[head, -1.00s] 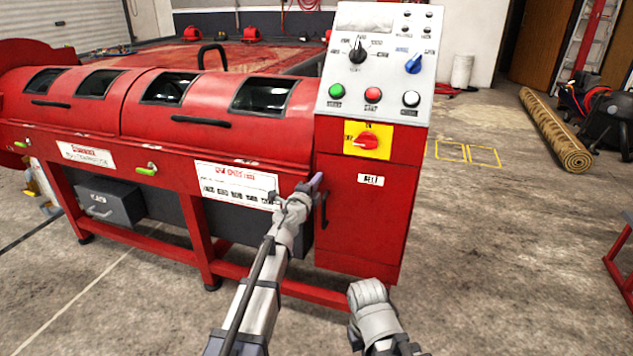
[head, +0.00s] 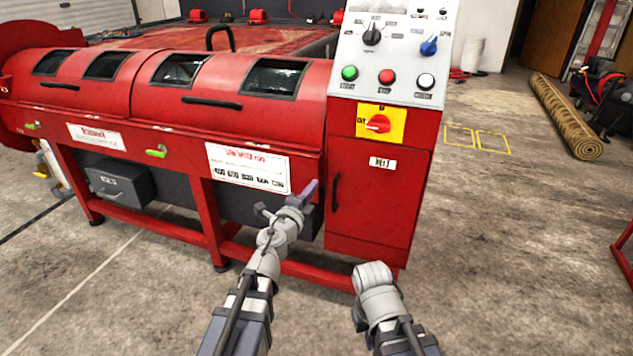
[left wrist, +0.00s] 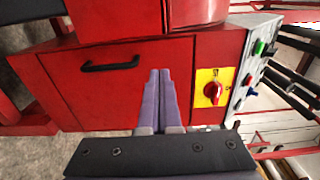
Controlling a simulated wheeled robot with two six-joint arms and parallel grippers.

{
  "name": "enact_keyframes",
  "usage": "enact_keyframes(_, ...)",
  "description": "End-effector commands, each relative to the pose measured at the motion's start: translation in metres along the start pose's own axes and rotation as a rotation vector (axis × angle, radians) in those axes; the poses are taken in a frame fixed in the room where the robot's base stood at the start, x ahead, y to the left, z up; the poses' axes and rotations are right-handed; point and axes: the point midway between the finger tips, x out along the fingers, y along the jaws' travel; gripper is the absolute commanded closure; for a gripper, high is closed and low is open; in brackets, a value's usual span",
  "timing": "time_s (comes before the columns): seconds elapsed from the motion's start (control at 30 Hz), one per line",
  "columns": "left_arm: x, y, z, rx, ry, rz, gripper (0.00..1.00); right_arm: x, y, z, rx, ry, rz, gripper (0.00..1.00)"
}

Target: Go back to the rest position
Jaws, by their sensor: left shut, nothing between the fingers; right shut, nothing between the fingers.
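My left gripper (head: 309,190) is in front of the red machine, near the left side of its control cabinet (head: 372,200). Its purple fingers show shut and empty in the left wrist view (left wrist: 160,98), with the cabinet's door and black handle (left wrist: 110,64) beyond them. My right arm (head: 378,300) is low in the middle of the head view, in front of the cabinet's foot. Its fingers are hidden behind the wrist, so no fingertips show there.
The red machine (head: 110,105) with windowed lids fills the left and middle. Its control panel (head: 388,55) has several buttons, knobs and a red switch (head: 378,123) on yellow. A rolled rug (head: 565,115) lies at the right. Open concrete floor (head: 510,240) lies right of the cabinet.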

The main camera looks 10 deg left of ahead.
Motion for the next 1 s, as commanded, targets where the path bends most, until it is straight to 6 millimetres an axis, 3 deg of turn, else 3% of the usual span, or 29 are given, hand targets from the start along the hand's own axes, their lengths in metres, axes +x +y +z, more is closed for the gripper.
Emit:
enact_keyframes(0.17,-0.001,-0.002,0.005,-0.050,-0.051,-0.010,1.00,0.000,0.000,0.000,0.000,0.000,0.000,1.00)
enact_keyframes(0.33,-0.011,0.007,0.030,-0.283,-0.288,-0.005,1.00,-0.001,0.000,0.000,0.000,0.000,0.000,1.00)
enact_keyframes(0.47,-0.034,0.043,0.043,-0.516,-0.521,0.084,1.00,-0.002,0.000,0.000,0.000,0.000,0.000,1.00)
enact_keyframes(0.57,-0.060,0.084,0.039,-0.679,-0.689,0.208,1.00,-0.002,0.000,0.000,0.001,0.000,0.000,1.00)
enact_keyframes(0.7,-0.108,0.144,0.008,-0.867,-0.897,0.455,1.00,-0.003,0.000,0.000,0.001,0.000,0.000,1.00)
enact_keyframes(0.8,-0.145,0.176,-0.024,-0.952,-1.008,0.647,1.00,-0.004,0.000,0.000,0.001,0.000,0.000,1.00)
enact_keyframes(1.0,-0.211,0.208,-0.085,-1.023,-1.145,0.988,1.00,-0.004,0.001,0.000,0.001,0.000,0.000,1.00)
